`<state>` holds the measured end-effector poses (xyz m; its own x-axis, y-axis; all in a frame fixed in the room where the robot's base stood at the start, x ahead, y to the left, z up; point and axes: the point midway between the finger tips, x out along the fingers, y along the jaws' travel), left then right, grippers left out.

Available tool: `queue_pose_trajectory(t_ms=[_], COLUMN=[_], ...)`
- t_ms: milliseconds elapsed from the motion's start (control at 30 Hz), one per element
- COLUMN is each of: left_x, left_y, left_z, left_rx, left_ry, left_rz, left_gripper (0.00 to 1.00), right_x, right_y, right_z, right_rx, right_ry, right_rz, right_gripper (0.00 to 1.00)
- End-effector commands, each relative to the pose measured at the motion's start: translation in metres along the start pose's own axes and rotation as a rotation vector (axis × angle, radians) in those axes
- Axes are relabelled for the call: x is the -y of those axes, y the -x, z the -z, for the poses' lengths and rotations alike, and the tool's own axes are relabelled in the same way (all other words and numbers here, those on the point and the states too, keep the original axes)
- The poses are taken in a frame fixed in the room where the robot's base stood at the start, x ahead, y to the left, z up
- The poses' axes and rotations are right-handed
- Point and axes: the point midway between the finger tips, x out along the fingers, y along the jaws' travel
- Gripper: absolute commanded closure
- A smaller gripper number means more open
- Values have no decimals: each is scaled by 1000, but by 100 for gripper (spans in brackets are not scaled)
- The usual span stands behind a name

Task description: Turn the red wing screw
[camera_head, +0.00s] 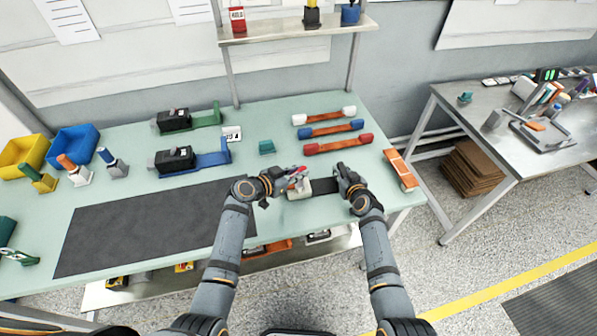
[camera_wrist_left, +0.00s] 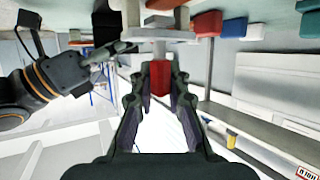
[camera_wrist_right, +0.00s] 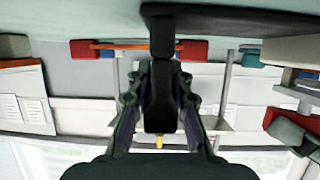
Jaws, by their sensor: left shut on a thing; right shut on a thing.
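The red wing screw (camera_head: 297,171) sits on a light grey clamp-like body (camera_head: 299,191) near the table's front edge. My left gripper (camera_head: 292,182) is shut on the red wing screw, whose red end (camera_wrist_left: 160,76) shows between the fingers in the left wrist view. The grey body (camera_wrist_left: 150,34) is above it in that view. My right gripper (camera_head: 342,182) is shut on a black bar (camera_head: 324,186) that extends from the grey body. The bar (camera_wrist_right: 159,105) fills the space between the fingers in the right wrist view. The fingers hide part of both things.
Red (camera_head: 338,144), blue (camera_head: 332,129) and white-ended (camera_head: 324,115) handles lie behind. An orange item (camera_head: 400,169) lies at the right edge. The dark mat (camera_head: 150,225) is clear.

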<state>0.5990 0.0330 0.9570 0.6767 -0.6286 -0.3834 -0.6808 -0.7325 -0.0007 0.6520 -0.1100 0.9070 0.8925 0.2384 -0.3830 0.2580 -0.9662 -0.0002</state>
Motion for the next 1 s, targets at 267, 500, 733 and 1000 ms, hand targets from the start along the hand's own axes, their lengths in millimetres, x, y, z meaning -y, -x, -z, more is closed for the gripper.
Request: queue_pose_trajectory(t_ms=[267,500,733,1000], left_x=[1,0,1,1], left_y=[0,0,7,67], left_z=[0,0,0,-2], left_rx=[0,0,0,3], left_ry=[-2,-2,-2,-6], left_rz=[-1,-2,-1,-1], left_gripper=[76,62,62,62], right_x=[0,0,0,0], right_y=[0,0,0,0], right_z=[1,1,1,1], right_rx=[-2,-2,-2,-2], right_ry=[-1,-1,0,-1], right_rz=[-1,-1,-1,-1], right_gripper=[100,100,100,100])
